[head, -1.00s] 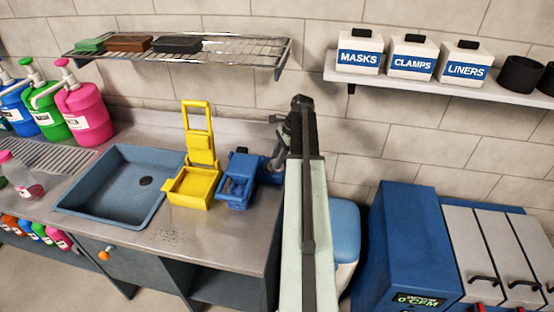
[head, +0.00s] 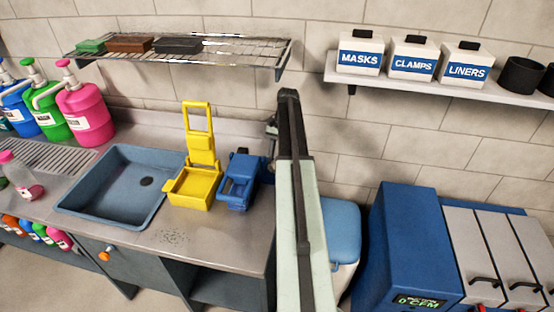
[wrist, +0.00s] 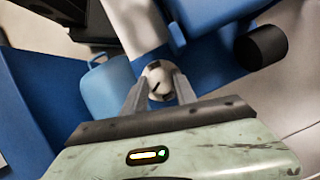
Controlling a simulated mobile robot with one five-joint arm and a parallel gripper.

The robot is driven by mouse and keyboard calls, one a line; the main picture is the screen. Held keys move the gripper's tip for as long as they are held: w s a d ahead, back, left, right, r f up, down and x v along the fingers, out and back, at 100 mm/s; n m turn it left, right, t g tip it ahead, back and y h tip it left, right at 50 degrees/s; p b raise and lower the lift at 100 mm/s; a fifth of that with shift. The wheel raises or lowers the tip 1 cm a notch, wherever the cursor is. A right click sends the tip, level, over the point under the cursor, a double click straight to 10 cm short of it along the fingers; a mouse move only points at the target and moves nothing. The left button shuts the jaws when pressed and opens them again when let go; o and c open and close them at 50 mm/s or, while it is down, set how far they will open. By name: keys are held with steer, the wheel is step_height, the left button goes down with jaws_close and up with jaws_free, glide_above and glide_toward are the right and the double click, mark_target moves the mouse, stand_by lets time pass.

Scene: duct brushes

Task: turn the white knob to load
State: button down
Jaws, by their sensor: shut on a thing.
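The white knob (wrist: 157,80) shows in the middle of the wrist view, a round pale piece with dark marks on its face. My gripper (wrist: 159,84) has a finger on each side of the knob and is shut on it. The label position the knob points to cannot be read. The knob is not seen in the head view, where my arm covers the area right of the blue device (head: 239,182). My fingertips are hidden there too.
A yellow wringer-like device (head: 194,186) stands left of the blue device, beside the sink (head: 110,190). A blue-lidded bin (head: 341,228) and a blue machine (head: 412,245) stand right of my arm. A wire shelf (head: 235,50) hangs above. A black cylinder (wrist: 262,47) is right of the knob.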

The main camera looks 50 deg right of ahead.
steer(key=shift+w+n, duration=0.1)
steer(key=shift+n, duration=0.4)
steer(key=c, duration=1.3)
jaws_free()
